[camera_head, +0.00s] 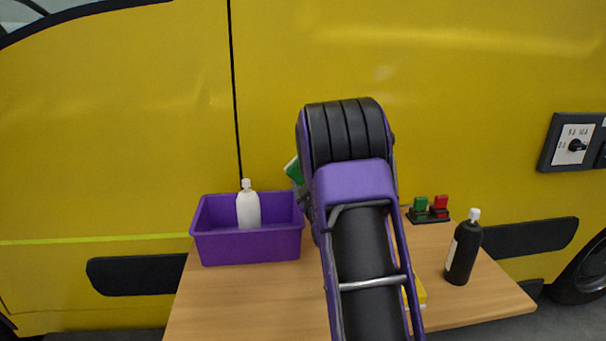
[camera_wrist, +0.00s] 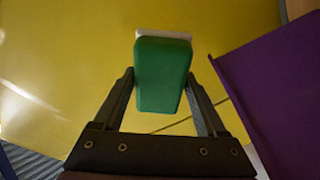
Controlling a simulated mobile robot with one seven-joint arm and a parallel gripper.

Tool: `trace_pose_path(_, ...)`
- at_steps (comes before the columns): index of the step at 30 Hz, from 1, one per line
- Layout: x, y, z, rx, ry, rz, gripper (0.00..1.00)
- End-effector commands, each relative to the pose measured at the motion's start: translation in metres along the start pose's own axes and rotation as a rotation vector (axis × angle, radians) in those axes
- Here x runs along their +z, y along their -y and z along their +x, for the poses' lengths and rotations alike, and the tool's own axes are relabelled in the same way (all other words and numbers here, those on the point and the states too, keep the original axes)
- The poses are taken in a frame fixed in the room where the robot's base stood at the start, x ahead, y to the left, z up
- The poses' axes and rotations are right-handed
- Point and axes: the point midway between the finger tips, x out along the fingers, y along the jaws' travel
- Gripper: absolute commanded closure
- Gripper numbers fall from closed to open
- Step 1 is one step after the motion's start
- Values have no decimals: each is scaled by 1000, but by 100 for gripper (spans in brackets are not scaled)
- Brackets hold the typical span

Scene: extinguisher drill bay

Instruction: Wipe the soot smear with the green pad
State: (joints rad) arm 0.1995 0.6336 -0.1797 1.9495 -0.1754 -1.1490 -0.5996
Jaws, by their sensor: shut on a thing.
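My gripper (camera_wrist: 161,78) is shut on the green pad (camera_wrist: 162,88), with one finger on each side of it. A pale layer shows at the pad's far end, toward the yellow panel (camera_wrist: 60,60). I cannot tell whether the pad touches the panel. In the head view the green pad (camera_head: 294,170) peeks out left of my arm, above the right end of the purple bin. My arm hides most of the gripper there. No soot smear shows in either view; my arm covers part of the yellow panel (camera_head: 150,120).
A purple bin (camera_head: 250,247) holding a white bottle (camera_head: 248,208) stands on the wooden table (camera_head: 250,300). Right of my arm are a black bottle (camera_head: 463,252), a small stand with green and red blocks (camera_head: 429,210), and a partly hidden yellow item (camera_head: 420,292). The table's front left is clear.

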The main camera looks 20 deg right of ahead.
Motion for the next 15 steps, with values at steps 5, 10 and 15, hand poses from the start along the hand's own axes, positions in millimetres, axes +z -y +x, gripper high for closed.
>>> trace_pose_path(5,-2,0,-10,1,-1,0,70)
trace_pose_path(10,-2,0,-10,1,-1,0,70)
trace_pose_path(15,-2,0,-12,0,0,0,70)
